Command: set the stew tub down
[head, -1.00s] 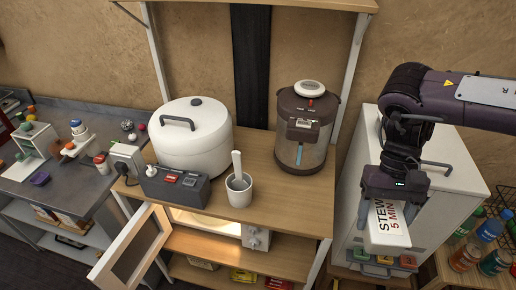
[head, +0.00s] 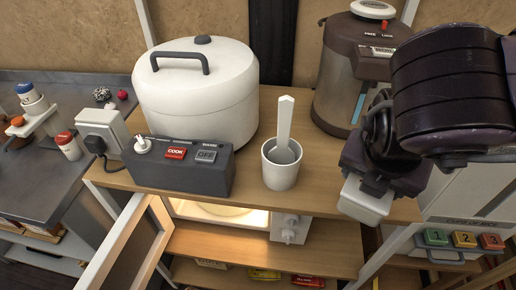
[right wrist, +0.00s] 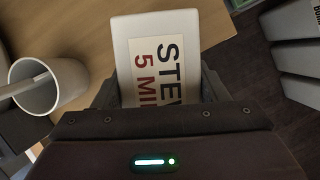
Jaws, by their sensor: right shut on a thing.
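The stew tub (head: 363,203) is a small white box; its label with STEW and 5 MIN shows in the right wrist view (right wrist: 150,62). My right gripper (head: 372,183) is shut on the tub, with a dark finger on either side of it in the right wrist view (right wrist: 160,88). In the head view the tub is at the right front edge of the wooden shelf top (head: 235,208); I cannot tell whether it touches the wood. Below, a lit oven (head: 222,212) has its door (head: 135,255) swung open to the left. My left gripper is out of view.
A white cup with a stick (head: 282,165) stands left of the tub. A control box with COOK and OFF buttons (head: 178,167), a big white cooker (head: 198,95) and a brown urn (head: 350,75) stand on the same top. Numbered coloured buttons (head: 465,240) are at the right.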

